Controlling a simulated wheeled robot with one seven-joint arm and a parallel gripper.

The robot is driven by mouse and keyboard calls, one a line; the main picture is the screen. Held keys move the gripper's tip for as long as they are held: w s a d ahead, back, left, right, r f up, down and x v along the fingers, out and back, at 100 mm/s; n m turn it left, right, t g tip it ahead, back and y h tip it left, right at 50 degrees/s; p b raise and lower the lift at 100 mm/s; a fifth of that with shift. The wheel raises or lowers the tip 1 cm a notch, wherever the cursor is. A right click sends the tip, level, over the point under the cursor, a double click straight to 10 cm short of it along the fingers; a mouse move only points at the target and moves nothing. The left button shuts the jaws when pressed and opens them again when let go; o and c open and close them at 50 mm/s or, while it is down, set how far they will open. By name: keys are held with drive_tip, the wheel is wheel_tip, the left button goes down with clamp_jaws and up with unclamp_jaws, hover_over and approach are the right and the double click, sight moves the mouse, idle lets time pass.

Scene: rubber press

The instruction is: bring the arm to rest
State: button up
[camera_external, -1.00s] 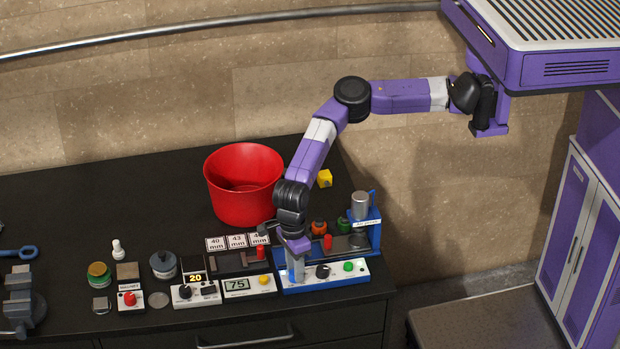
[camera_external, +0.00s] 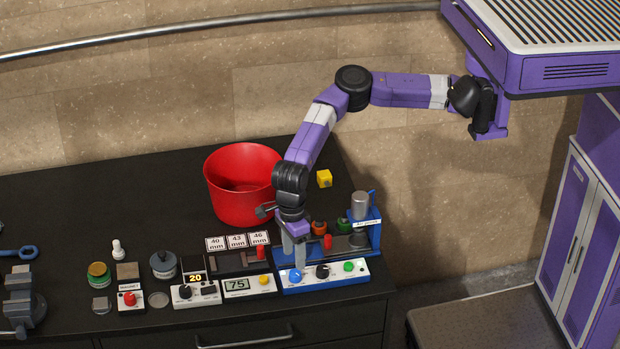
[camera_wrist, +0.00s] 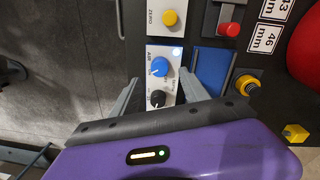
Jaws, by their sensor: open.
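My gripper (camera_external: 293,246) hangs over the back of the blue press station (camera_external: 374,240) at the right end of the dark bench. Its fingers point down, apart, with nothing seen between them. In the wrist view my gripper's two grey fingers (camera_wrist: 166,95) stand either side of a white panel (camera_wrist: 165,55) with a blue knob (camera_wrist: 160,67) and a black knob (camera_wrist: 158,98). From outside, the blue knob (camera_external: 295,275) shows clear of the fingers, in front of them. The arm is bent, coming down from the purple body at the upper right.
A red bucket (camera_external: 225,190) stands close behind and left of my gripper. The press column (camera_external: 360,206) stands to its right, with an orange-topped item (camera_external: 319,227) between. The air above the bench is free.

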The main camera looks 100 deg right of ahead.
drive_tip(key=shift+r, duration=1.15)
